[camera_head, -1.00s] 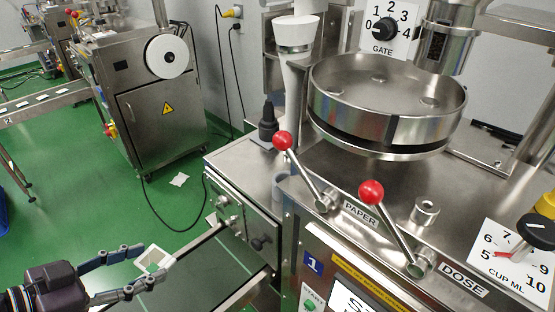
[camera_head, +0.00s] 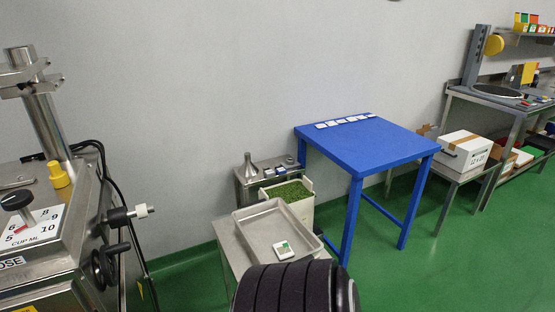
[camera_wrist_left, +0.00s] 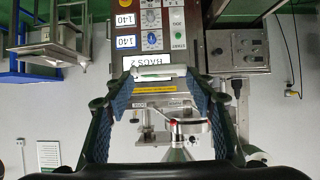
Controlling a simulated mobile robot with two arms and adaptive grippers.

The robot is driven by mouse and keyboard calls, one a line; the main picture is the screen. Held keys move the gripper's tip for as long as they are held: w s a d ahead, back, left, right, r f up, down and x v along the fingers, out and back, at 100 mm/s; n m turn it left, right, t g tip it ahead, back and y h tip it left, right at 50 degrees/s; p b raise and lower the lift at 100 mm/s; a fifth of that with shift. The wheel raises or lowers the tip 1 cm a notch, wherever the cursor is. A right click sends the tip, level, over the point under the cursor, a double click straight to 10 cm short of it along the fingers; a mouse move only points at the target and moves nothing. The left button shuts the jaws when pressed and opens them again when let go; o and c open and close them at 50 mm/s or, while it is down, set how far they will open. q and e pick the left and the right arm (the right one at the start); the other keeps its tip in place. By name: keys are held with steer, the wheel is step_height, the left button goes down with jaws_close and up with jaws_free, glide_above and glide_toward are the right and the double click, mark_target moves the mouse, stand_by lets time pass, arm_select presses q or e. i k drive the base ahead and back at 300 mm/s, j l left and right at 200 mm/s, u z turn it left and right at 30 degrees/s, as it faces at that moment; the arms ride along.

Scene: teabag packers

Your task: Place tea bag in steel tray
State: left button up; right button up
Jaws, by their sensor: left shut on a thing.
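The steel tray (camera_head: 252,240) is a shallow rectangular tray in the head view, on a steel stand at lower centre. A white tea bag with a green mark (camera_head: 283,250) lies in its near part. In the left wrist view my left gripper (camera_wrist_left: 160,78) has its two blue padded fingers shut on another tea bag (camera_wrist_left: 158,71), seen nearly edge-on between the tips. That gripper does not show in the head view. My right gripper is in neither current view.
A bin of green leaves (camera_head: 290,193) stands just behind the tray. A blue table (camera_head: 375,145) with a row of white packets along its back edge is to the right. The steel machine (camera_head: 60,270) is at left.

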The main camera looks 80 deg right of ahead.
mark_target(267, 227)
steer(key=k+z, duration=0.15)
steer(key=z, duration=1.3)
steer(key=i+l+z, duration=0.45)
steer(key=l, duration=0.15)
steer(key=i+l+z, duration=0.45)
steer(key=i+l, duration=0.2)
